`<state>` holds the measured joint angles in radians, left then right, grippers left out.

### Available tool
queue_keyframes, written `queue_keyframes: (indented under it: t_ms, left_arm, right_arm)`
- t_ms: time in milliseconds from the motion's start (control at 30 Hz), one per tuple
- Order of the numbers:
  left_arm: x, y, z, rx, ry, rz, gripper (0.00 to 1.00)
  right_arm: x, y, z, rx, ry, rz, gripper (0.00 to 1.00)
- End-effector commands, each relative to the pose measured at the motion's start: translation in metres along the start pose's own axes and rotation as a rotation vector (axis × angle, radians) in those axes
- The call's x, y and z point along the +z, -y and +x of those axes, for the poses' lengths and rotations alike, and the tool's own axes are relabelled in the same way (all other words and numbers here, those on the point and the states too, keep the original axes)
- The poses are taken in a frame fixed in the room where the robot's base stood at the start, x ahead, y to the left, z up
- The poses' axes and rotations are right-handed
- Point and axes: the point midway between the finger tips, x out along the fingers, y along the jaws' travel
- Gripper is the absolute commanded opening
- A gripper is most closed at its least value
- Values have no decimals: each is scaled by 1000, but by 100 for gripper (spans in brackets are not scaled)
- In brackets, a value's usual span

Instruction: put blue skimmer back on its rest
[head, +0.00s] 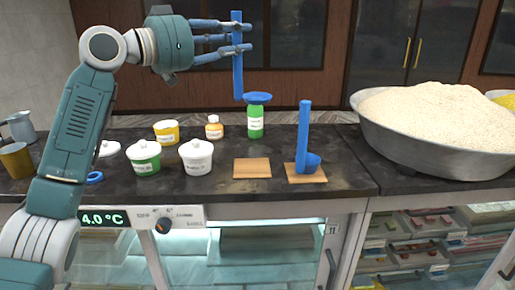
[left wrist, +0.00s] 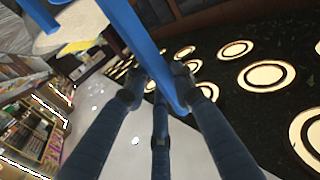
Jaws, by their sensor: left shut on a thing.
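My left gripper (head: 246,38) is shut on the handle of the blue skimmer (head: 237,75) and holds it upright in the air above the counter. The skimmer's flat blue disc is at its lower end and overlaps the top of a green bottle in the picture; I cannot tell if they touch. In the left wrist view, the blue handle of the skimmer (left wrist: 134,32) runs between my fingers (left wrist: 160,92). A bare wooden square rest (head: 252,168) lies on the counter. A blue ladle (head: 304,130) stands upright on another wooden square (head: 306,180) to its right.
The green bottle (head: 256,125) stands behind the bare square. White jars (head: 196,157), a yellow tub (head: 166,133) and a small orange-labelled jar (head: 214,128) stand to the left. A large metal basin (head: 440,157) of pale grains fills the right. The dark counter (head: 225,190) is clear in front.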

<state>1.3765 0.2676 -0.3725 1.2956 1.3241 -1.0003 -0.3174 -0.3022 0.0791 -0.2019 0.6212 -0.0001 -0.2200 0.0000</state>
Motion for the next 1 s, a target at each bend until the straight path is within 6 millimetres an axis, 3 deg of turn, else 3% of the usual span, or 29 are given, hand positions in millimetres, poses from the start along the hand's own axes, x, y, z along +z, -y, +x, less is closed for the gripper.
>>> queue_keyframes:
  t_ms: [300,500,1000]
  left_arm:
    - [85,0,-2,-1,3,-8,0]
    - [128,0,-3,-2,1,-5,0]
    - [180,0,-4,-2,-1,-3,0]
  right_arm:
    - [-10,6,-25,-7,-11,1,40]
    - [-10,2,-37,-3,-8,1,40]
    - [-5,-7,-52,7,1,2,40]
